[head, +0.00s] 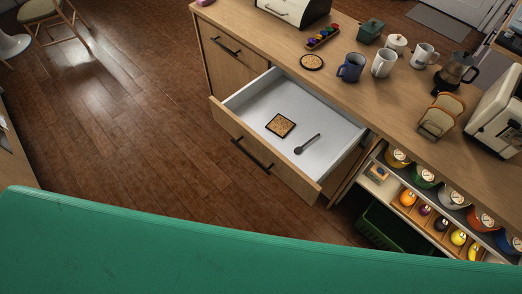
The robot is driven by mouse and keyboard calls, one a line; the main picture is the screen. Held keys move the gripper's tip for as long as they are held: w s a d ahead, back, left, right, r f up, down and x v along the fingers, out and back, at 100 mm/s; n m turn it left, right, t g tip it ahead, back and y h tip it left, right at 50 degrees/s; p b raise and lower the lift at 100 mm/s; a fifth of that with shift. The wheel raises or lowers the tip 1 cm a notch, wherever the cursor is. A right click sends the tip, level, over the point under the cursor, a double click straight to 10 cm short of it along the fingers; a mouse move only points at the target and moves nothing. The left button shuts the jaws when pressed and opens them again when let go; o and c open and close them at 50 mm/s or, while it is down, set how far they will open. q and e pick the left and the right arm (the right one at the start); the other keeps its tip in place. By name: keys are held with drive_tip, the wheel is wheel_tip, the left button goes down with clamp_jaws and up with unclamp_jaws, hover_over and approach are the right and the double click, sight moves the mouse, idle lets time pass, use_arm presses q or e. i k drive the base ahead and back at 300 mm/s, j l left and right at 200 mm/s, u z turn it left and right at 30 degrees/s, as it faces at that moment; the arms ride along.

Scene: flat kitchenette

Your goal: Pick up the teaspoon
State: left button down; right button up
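The teaspoon (308,143) is small and dark. It lies on the white floor of an open drawer (318,108) in the wooden counter, with its bowl end toward the lower left. A square cork-coloured coaster (281,125) with a dark edge lies to its left in the same drawer, apart from it. Neither of my grippers is in view.
The counter top (400,104) holds a blue mug (351,68), other mugs, a moka pot (456,71), a toast rack (438,118) and a round coaster (311,62). The wooden floor (130,120) at left is clear.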

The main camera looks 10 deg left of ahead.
sight(298, 150)
drive_tip(key=i+j+z, duration=0.1)
drive_tip(key=j+z, duration=0.15)
drive_tip(key=z, duration=0.15)
drive_tip(key=i+j+z, duration=0.1)
drive_tip(key=j+z, duration=0.45)
drive_tip(key=z, duration=0.2)
